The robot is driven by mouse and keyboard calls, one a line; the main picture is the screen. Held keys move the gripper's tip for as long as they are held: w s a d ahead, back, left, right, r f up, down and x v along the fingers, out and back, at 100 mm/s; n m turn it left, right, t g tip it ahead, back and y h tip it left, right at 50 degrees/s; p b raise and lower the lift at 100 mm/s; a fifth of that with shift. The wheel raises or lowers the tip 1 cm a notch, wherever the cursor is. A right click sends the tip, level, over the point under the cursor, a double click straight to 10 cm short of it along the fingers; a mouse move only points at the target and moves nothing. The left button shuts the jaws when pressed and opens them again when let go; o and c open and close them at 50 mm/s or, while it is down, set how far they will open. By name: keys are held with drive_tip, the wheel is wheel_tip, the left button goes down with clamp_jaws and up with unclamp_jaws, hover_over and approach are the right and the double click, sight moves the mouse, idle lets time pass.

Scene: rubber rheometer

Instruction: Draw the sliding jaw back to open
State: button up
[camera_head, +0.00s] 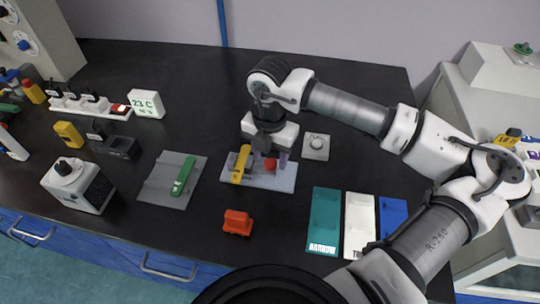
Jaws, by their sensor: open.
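A pale plate (262,183) lies on the black bench below my gripper. A yellow bar (241,165) stands on its left part, and a small red knob (270,164) is to the right of the bar. I cannot tell for sure which piece is the sliding jaw. My gripper (270,159) points down over the plate and is open. Its fingertips appear on either side of the red knob; whether they touch it I cannot tell. The gripper hides part of the plate and the back of the bar.
A grey plate (158,192) with a green bar (183,175) lies to the left. An orange-red block (238,222) sits in front. Teal (324,215), white (358,220) and blue (392,214) trays are at right. A small grey square device (316,147) stands behind the pale plate.

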drive_tip(key=shift+f, duration=0.85)
drive_tip(key=shift+c, duration=0.3)
clamp_jaws()
